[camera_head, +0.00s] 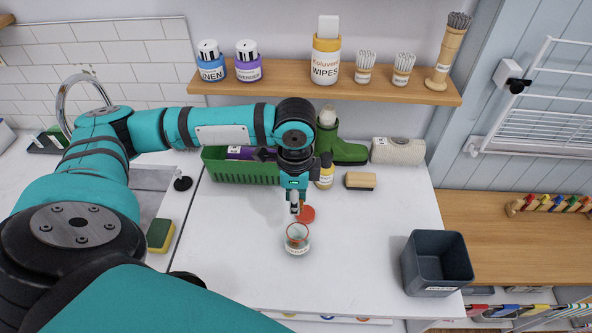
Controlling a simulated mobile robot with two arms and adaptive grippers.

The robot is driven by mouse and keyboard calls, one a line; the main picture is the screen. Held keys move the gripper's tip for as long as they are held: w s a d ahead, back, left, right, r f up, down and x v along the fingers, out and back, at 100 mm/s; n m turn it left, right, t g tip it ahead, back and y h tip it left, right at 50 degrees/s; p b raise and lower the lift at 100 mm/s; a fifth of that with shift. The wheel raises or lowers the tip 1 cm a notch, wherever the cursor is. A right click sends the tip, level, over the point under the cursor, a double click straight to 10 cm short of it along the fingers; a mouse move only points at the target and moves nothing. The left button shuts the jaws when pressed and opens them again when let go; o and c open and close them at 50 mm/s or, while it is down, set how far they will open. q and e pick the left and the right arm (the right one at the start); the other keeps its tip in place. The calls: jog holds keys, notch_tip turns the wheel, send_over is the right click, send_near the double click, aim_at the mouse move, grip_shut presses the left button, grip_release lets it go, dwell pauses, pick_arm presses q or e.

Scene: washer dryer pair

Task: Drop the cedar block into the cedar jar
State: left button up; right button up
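A small clear glass jar (297,238) with an orange-red rim and a white label on its front stands upright on the white counter; it looks like the cedar jar, but the label is too small to read. Its top appears open. A round orange-red lid (306,214) lies flat just behind it. My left gripper (295,208) points down right behind the jar, beside the lid. Its fingers are small here, and I cannot tell whether they hold something. I cannot make out the cedar block. My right gripper is not in view.
Behind my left gripper stand a green basket (240,170), a yellow bottle (326,174), a brush (360,181) and a green boot (350,152). A dark grey bin (436,264) stands at the right. A sponge (160,236) lies left.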

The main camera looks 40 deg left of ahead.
aim_at(297, 238)
pick_arm(q)
jog(key=shift+f, duration=1)
notch_tip(297, 238, down, 6)
jog(key=b, duration=0.7)
jog(key=shift+f, duration=0.25)
jog(key=o, duration=0.8)
jog(key=shift+r, duration=0.1)
